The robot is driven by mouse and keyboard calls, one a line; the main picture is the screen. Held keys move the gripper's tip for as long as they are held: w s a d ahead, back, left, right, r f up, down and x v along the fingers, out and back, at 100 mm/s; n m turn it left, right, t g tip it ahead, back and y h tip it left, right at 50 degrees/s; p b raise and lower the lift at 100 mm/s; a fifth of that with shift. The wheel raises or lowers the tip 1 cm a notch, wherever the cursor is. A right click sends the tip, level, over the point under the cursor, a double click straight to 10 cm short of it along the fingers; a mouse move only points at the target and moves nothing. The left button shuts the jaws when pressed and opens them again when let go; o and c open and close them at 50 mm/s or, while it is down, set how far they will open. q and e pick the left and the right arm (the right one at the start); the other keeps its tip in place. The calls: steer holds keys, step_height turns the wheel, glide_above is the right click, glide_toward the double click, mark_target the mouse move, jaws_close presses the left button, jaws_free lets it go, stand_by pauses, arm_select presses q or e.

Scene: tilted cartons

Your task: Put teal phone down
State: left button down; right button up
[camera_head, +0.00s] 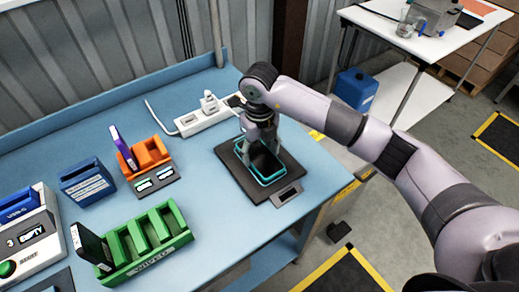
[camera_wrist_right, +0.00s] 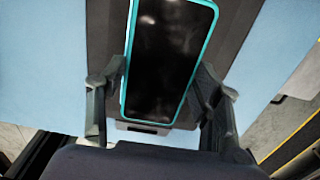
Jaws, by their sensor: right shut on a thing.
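The teal phone (camera_head: 266,166) has a black screen and a teal rim. In the head view it is just under my right gripper (camera_head: 258,142), over the dark pad (camera_head: 290,172) near the table's right edge. In the right wrist view the phone (camera_wrist_right: 165,62) is between the two fingers of my right gripper (camera_wrist_right: 160,100), which is shut on it. The screen faces the camera. I cannot tell whether the phone touches the pad. My left gripper is not in view.
A white power strip (camera_head: 205,116) lies behind the pad. An orange rack (camera_head: 150,153) holds a purple phone; a green rack (camera_head: 165,236) holds a black one. A blue box (camera_head: 88,184) stands at left. Bare blue table (camera_head: 215,215) lies between the green rack and the pad.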

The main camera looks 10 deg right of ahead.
steer(key=shift+f, duration=0.3)
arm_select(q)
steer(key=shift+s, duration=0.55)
arm_select(e)
steer(key=o, duration=1)
steer(key=shift+f, duration=0.15)
steer(key=o, duration=0.4)
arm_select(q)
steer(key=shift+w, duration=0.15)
arm_select(e)
steer(key=shift+o, duration=0.2)
